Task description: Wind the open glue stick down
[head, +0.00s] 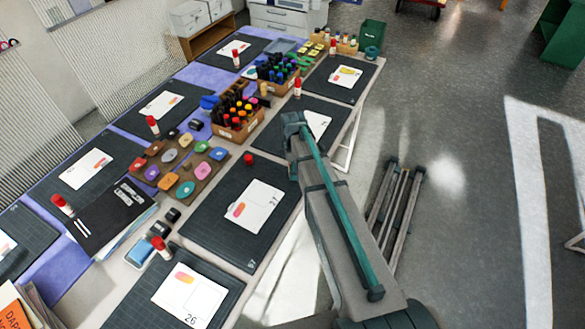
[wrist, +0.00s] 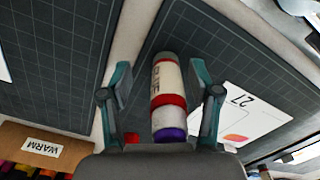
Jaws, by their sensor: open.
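In the wrist view the open glue stick (wrist: 168,85) has a cream label, a red band and purple glue (wrist: 170,134) showing at the end nearest my palm. My gripper (wrist: 162,88) is open, with one teal finger on each side of the stick; I see a gap on the left and a narrower one on the right. A small red thing, perhaps its cap, (wrist: 132,138) lies near the left finger's base. In the head view my gripper (head: 293,122) is over the table's near side, and I cannot make out the stick there.
Card 27 (wrist: 245,113) lies on the dark mat to the right. A box marked WARM (wrist: 42,150) is at lower left. In the head view, another glue stick (head: 297,88) stands beyond my gripper, and marker boxes (head: 237,133) and coloured pads stand to its left.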

